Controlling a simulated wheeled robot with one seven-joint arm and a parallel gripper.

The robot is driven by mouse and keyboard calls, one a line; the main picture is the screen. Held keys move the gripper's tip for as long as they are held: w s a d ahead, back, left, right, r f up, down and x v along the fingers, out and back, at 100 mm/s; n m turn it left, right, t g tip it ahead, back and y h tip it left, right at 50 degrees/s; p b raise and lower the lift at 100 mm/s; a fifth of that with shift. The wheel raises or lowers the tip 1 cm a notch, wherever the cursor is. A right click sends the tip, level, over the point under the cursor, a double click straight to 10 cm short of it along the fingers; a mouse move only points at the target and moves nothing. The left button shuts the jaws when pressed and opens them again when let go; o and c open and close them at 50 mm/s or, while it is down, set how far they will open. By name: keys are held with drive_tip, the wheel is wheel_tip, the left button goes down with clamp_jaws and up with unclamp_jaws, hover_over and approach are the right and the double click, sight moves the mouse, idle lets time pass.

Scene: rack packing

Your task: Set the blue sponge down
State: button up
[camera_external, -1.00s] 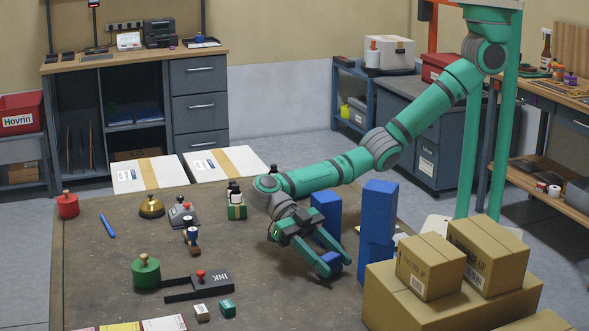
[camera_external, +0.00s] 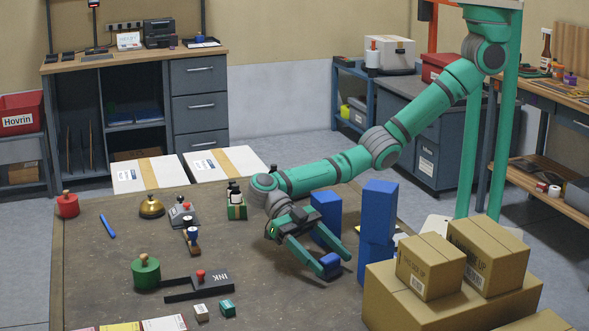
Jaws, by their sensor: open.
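The blue sponge (camera_external: 330,261) is a small blue block at the right part of the dark worktable (camera_external: 110,262), low between the fingertips of my gripper. It appears to rest on the table top, and the near finger partly hides it. My gripper (camera_external: 333,268) points down and to the right, with its two green fingers spread apart on either side of the sponge. I cannot tell whether a fingertip still touches it.
A blue block (camera_external: 326,210) stands just behind my gripper. The table's middle is mostly clear.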

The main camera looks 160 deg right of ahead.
drive_tip(key=v, duration=1)
drive_tip(key=shift+s+d+r, duration=0.15)
drive_tip(key=shift+s+d, duration=0.1)
drive_tip(key=shift+d, duration=0.05)
